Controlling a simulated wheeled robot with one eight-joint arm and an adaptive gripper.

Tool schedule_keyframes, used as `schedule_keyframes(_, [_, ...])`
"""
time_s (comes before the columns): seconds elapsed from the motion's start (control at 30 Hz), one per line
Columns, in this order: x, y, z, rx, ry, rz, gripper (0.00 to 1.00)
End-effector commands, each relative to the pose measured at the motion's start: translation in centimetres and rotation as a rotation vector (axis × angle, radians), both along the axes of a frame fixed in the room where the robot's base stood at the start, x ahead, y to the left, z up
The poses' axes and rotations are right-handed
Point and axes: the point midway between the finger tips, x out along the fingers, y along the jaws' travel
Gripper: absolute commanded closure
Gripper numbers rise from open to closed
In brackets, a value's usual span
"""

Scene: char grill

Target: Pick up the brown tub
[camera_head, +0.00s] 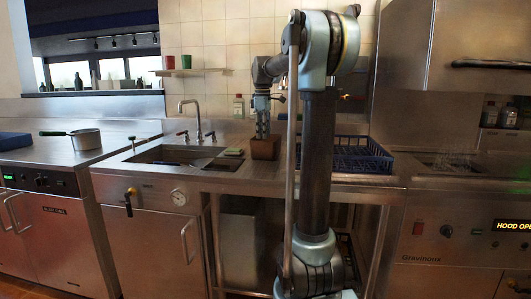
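The brown tub (265,149) is a small, upright, box-like container on the steel counter, just right of the sink. My gripper (263,132) points straight down directly above it, with the fingertips at about the height of the tub's rim. The fingers look close together, but the view is too small to tell whether they are open or shut, or whether they touch the tub. My arm covers the counter just right of the tub.
A blue rack (362,155) stands right of the tub, partly behind my arm. The sink (178,155) with its tap (190,112) lies left. A green sponge-like item (234,152) is close to the tub. A pot (86,139) stands far left.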

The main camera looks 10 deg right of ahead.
Motion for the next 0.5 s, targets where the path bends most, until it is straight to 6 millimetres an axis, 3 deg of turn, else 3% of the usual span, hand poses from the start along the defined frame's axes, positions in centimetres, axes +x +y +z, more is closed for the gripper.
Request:
schedule_keyframes(0.33, [0.1,0.0,-2.6,0.0,0.0,0.0,0.74])
schedule_keyframes(0.5, [0.2,0.3,-4.9,0.0,0.0,0.0,0.74])
